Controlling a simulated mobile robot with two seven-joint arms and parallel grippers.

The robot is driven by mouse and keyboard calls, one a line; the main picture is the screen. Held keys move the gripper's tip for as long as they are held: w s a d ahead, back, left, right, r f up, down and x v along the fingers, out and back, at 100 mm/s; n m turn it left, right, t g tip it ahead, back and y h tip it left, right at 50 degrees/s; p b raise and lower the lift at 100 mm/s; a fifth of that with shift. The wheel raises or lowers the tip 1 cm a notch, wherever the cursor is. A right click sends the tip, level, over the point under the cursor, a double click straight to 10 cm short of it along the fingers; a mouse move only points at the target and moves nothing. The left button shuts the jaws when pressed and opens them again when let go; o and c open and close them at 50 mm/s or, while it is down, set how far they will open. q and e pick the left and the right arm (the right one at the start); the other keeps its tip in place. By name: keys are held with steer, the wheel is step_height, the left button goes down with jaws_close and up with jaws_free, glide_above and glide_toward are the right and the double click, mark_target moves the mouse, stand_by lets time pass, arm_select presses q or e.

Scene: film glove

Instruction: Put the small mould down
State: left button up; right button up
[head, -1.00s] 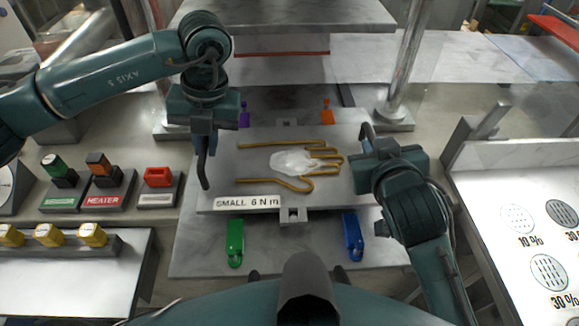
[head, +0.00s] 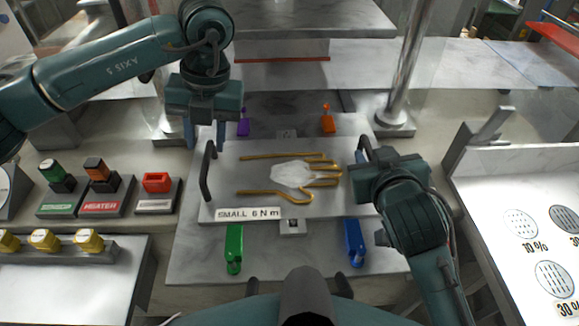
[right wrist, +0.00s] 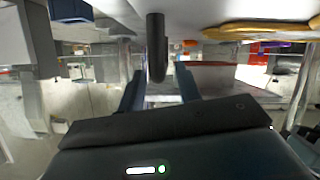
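The small mould (head: 225,180) is a flat grey plate with a yellow hand outline and a whitish film patch, labelled "SMALL 6 N m". It lies flat on the marbled grey base plate (head: 200,262) between the coloured clamps. My left gripper (head: 205,135) is open and empty, behind and apart from the mould's dark left handle (head: 207,172). My right gripper (head: 362,168) is at the right handle. In the right wrist view the handle (right wrist: 157,48) stands between the spread fingers of the right gripper (right wrist: 159,88), with gaps on both sides.
Green (head: 234,248), blue (head: 354,242), purple (head: 243,122) and orange (head: 327,121) clamps surround the mould. Metal columns (head: 408,70) stand behind under a raised slab (head: 310,18). Switches (head: 102,185) sit at left, and a white panel with percentage circles (head: 500,180) at right.

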arm_select(q)
step_height(320, 180, up, 8)
steer(key=d, duration=0.1)
steer(key=shift+d, duration=0.3)
arm_select(e)
step_height(320, 180, up, 10)
steer(key=shift+s, duration=0.1)
stand_by(0.5)
